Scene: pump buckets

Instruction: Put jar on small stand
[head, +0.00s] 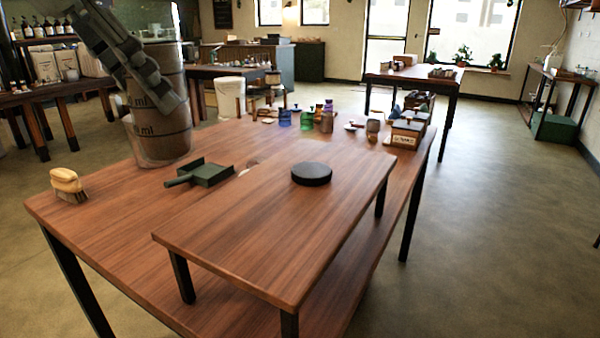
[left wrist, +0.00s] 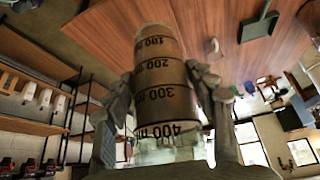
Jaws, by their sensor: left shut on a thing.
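The jar (head: 165,136) is a tall clear vessel with brown bands and ml markings, at the left of the head view. My left gripper (head: 150,72) is shut around its side, and the jar looks nearly upright. In the left wrist view the jar (left wrist: 160,92) sits between the two fingers (left wrist: 165,100). The jar's base overlaps the table in the head view; I cannot tell whether it touches. The small stand (head: 311,175) looks to be the low black disc on the raised wooden platform, bare on top, to the jar's right. My right gripper is out of view.
The raised platform (head: 250,238) stands on the wooden table (head: 110,200). A green dustpan (head: 205,174) lies between jar and stand; a brush (head: 68,184) is at the left edge. Several small jars (head: 306,117) and a wooden box (head: 407,134) are at the back.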

